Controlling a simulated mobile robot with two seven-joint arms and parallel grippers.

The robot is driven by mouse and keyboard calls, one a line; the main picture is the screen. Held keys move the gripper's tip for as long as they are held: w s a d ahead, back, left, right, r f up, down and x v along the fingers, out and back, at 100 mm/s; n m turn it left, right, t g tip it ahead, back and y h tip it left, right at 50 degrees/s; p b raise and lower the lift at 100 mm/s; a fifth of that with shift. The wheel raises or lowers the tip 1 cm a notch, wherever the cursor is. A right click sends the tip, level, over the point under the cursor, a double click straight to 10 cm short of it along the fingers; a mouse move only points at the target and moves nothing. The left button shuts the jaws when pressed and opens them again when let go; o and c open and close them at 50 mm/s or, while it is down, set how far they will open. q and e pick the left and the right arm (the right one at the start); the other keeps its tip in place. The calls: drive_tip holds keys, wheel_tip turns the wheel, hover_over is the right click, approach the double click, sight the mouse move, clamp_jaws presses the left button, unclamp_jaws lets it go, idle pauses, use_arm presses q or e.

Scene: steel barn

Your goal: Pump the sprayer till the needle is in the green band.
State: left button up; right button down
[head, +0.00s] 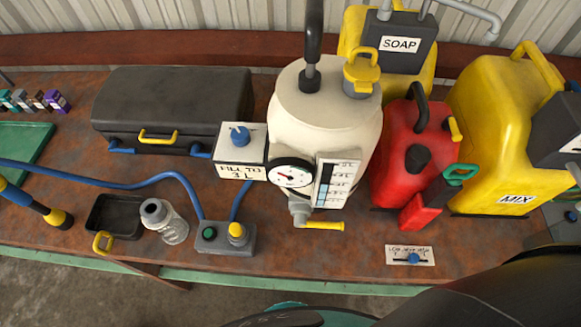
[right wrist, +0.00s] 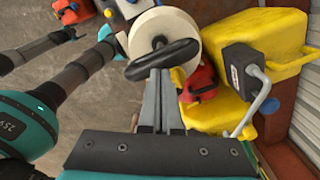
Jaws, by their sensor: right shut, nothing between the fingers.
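The sprayer (head: 325,110) is a cream tank standing upright on the bench, with a black pump handle (head: 314,30) rising from its top. A round white gauge (head: 291,175) is on its front. Its needle and coloured bands are too small to read surely. In the right wrist view, the pump handle (right wrist: 165,58) is a dark curved grip across the tank top (right wrist: 185,32). My right gripper (right wrist: 160,85) is shut and empty, its fingertips by the near side of the handle. I cannot tell whether they touch.
A level scale (head: 337,184) and yellow-levered tap (head: 315,224) are on the tank's front. A red can (head: 400,160) and yellow containers (head: 495,110) crowd its right.

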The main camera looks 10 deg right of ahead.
drive_tip(key=shift+f, duration=0.1)
idle(0.4)
drive_tip(key=shift+f+b, duration=2.75)
drive_tip(key=shift+f, duration=1.05)
drive_tip(key=shift+r, duration=0.1)
wheel_tip(320, 180, up, 8)
drive_tip(key=p, duration=0.6)
drive_tip(key=shift+f, duration=0.25)
